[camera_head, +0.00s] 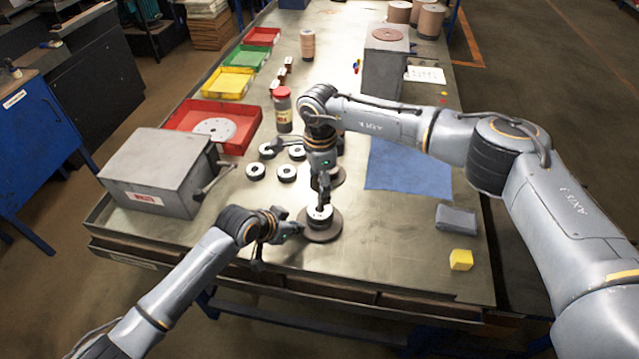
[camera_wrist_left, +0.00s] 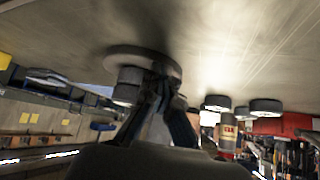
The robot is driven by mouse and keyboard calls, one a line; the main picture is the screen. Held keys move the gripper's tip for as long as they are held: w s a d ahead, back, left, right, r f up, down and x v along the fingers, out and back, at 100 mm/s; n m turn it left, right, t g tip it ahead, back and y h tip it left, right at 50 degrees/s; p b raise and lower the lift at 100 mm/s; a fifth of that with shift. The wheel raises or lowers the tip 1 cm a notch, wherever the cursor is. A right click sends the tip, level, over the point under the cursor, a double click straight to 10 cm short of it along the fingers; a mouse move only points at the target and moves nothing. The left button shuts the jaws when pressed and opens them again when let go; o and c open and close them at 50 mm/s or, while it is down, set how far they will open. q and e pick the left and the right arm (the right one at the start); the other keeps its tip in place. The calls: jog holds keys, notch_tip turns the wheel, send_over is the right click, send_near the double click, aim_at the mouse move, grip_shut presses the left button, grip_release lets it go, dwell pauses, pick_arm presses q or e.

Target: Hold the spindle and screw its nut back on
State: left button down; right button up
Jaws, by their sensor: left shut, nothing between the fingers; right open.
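A round brown base (camera_head: 322,235) stands near the front middle of the table. A black-and-white ring-shaped piece (camera_head: 319,214) sits on it; I cannot tell spindle from nut. The base (camera_wrist_left: 118,57) and dark stacked cylinders (camera_wrist_left: 128,86) also show in the left wrist view, which is upside down. My left gripper (camera_head: 298,228) is shut and empty, with its tips close beside the piece on the left; contact cannot be told. My right gripper (camera_head: 323,196) is open and points down just above the piece. Its fingertips partly hide the top.
Several black-and-white rings (camera_head: 287,173) lie behind. Another brown disc (camera_head: 338,178) is partly hidden by my right arm. A grey box (camera_head: 155,175) with a lever is left, a red-capped jar (camera_head: 283,110) behind, a blue mat (camera_head: 408,170) right. A yellow block (camera_head: 461,260) sits front right.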

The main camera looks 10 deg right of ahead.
jog(key=n, duration=1.3)
jog(key=shift+n, duration=0.3)
jog(key=shift+c, duration=0.2)
